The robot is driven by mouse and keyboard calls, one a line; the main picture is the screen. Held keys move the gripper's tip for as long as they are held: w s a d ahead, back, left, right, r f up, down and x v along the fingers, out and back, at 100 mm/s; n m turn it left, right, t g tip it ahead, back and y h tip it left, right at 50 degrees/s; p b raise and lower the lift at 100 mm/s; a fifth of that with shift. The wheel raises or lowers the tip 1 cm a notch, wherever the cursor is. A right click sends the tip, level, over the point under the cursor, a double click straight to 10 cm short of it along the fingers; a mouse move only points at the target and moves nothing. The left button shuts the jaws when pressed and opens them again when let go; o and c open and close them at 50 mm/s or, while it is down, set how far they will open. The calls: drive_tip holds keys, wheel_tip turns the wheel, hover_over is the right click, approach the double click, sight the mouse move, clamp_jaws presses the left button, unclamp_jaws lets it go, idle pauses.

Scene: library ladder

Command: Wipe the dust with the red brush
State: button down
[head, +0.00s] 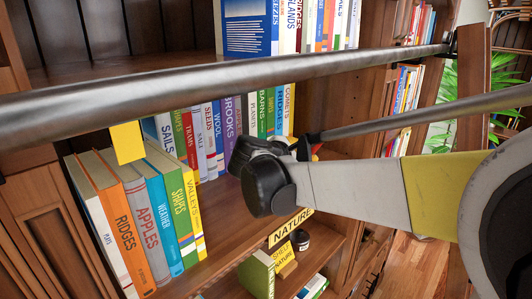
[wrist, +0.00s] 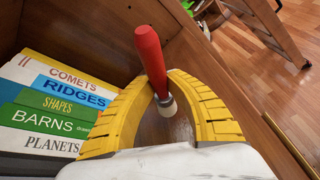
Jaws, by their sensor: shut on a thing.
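The red brush (wrist: 150,52) is between the two yellow fingers of my gripper (wrist: 163,84) in the wrist view, and the fingers are shut on it. Its red handle points up and its pale end (wrist: 167,106) is toward the palm. In the head view my arm reaches in from the right to the row of books on the shelf; the fingers are mostly hidden there, with only a small patch of red (head: 317,148) showing near the arm's end. I cannot make out dust in either view.
Upright books (head: 160,215) fill the shelf on the left, and more stand behind. A dark metal rail (head: 220,82) crosses in front. Bare shelf wood (head: 225,220) lies before the books. A NATURE sign (head: 290,228) is below.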

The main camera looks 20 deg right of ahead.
drive_tip(key=shift+a+f, duration=0.1)
drive_tip(key=shift+a, duration=0.05)
drive_tip(key=shift+s+a, duration=0.35)
drive_tip(key=shift+a, duration=0.4)
drive_tip(key=shift+s+a, duration=0.3)
drive_tip(key=shift+a, duration=0.4)
drive_tip(key=shift+s+a, duration=0.35)
drive_tip(key=shift+a, duration=0.45)
drive_tip(key=shift+s+a, duration=0.3)
drive_tip(key=shift+a, duration=0.5)
drive_tip(key=shift+s+a, duration=0.35)
drive_tip(key=shift+a, duration=0.45)
drive_tip(key=shift+f, duration=0.15)
drive_tip(key=shift+s+a+f+b, duration=0.15)
drive_tip(key=shift+a+f+b, duration=0.05)
drive_tip(key=shift+a+b, duration=0.1)
drive_tip(key=shift+s+d, duration=0.1)
drive_tip(key=shift+d, duration=0.05)
drive_tip(key=shift+w+d+r, duration=0.2)
drive_tip(key=shift+r, duration=0.05)
drive_tip(key=shift+s, duration=0.1)
